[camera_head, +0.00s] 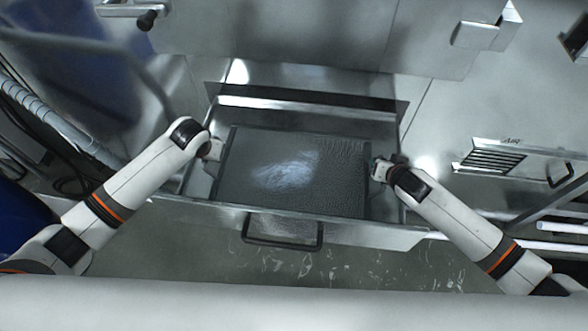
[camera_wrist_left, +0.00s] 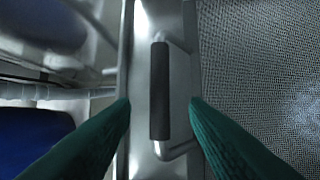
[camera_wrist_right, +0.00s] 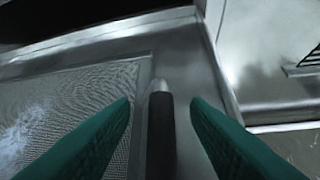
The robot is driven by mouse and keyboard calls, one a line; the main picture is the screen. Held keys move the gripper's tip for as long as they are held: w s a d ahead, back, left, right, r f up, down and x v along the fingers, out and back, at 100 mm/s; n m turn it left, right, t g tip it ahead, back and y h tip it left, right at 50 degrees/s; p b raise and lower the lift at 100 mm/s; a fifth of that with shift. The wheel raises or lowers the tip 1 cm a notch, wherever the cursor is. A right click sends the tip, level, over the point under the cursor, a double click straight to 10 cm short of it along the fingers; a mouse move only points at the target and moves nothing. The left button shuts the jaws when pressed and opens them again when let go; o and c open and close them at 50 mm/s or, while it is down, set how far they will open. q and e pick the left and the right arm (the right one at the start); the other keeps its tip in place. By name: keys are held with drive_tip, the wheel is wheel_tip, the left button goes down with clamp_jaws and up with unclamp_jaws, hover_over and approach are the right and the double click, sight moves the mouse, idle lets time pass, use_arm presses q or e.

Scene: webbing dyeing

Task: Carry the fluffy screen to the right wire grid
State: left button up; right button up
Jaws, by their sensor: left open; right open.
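The fluffy screen (camera_head: 330,185) is a dark mesh panel with a pale patch of fluff in its middle. It lies in the open metal drawer and its mesh fills the right of the left wrist view (camera_wrist_left: 260,70). My left gripper (camera_head: 214,152) is open at the screen's left side, with a dark handle (camera_wrist_left: 160,90) between its fingers in the left wrist view. My right gripper (camera_head: 379,171) is open at the right side, with the right handle (camera_wrist_right: 160,130) between its fingers in the right wrist view. I cannot make out a wire grid for certain.
The drawer's front wall (camera_head: 385,235) has a black pull handle (camera_head: 282,243). A steel machine face (camera_head: 330,35) stands behind. At right are a vent (camera_head: 495,160) and pale bars (camera_head: 560,228). A blue drum (camera_head: 25,215) and a hose stand at left.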

use_arm(q)
drive_tip(key=shift+w+f, duration=0.15)
drive_tip(key=shift+f, duration=0.25)
use_arm(e)
drive_tip(key=shift+w+f, duration=0.25)
drive_tip(key=shift+w, duration=0.05)
use_arm(q)
drive_tip(key=shift+a, duration=0.1)
clamp_jaws()
use_arm(e)
clamp_jaws()
use_arm(q)
drive_tip(key=shift+r, duration=0.1)
